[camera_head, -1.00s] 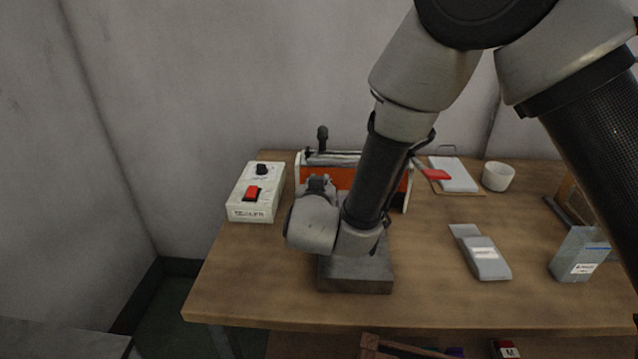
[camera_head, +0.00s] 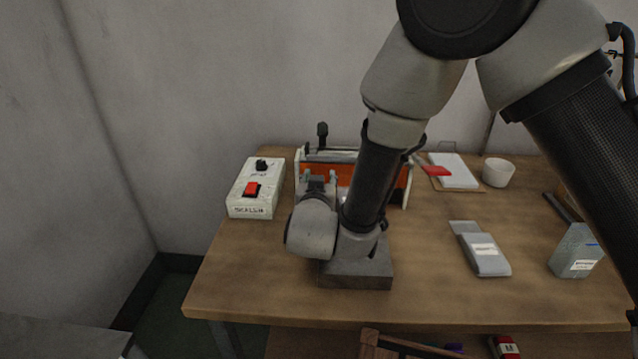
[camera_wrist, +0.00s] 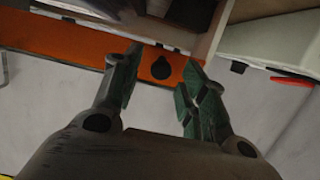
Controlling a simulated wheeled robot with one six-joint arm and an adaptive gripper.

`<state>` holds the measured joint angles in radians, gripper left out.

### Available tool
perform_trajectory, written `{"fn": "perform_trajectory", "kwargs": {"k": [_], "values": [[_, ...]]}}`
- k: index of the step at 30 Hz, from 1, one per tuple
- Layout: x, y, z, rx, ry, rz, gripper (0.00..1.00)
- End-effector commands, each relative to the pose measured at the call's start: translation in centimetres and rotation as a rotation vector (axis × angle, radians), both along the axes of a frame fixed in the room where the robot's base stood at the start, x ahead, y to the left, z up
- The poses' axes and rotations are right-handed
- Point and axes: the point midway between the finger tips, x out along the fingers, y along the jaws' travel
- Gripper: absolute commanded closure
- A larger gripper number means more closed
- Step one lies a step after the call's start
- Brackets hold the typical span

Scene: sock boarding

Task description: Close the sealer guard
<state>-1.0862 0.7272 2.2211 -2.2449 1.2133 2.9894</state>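The sealer's orange guard (camera_head: 318,171) is a long panel between pale end plates at the back of the table, partly hidden behind my arm in the head view. In the wrist view the orange guard (camera_wrist: 62,42) runs across the upper part, with a dark round knob (camera_wrist: 161,68) on it. My gripper (camera_wrist: 161,62) is open and empty, its two fingertips apart on either side of the knob. I cannot tell whether they touch the panel. In the head view my gripper (camera_head: 320,177) is in front of the guard.
A white sealer control box (camera_head: 253,190) with a red switch stands left of the guard. A grey packet (camera_head: 484,252), a pouch (camera_head: 575,252), a white bowl (camera_head: 498,172) and a clipboard (camera_head: 455,172) lie to the right.

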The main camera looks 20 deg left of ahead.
Motion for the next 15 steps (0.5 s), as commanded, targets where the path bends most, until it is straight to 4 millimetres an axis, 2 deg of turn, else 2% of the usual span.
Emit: {"fn": "perform_trajectory", "kwargs": {"k": [7,15], "values": [[-0.7,-0.1,0.0,-0.002,0.003,0.002,0.58],[-5.0,-1.1,1.2,-0.002,0.001,0.005,0.58]]}}
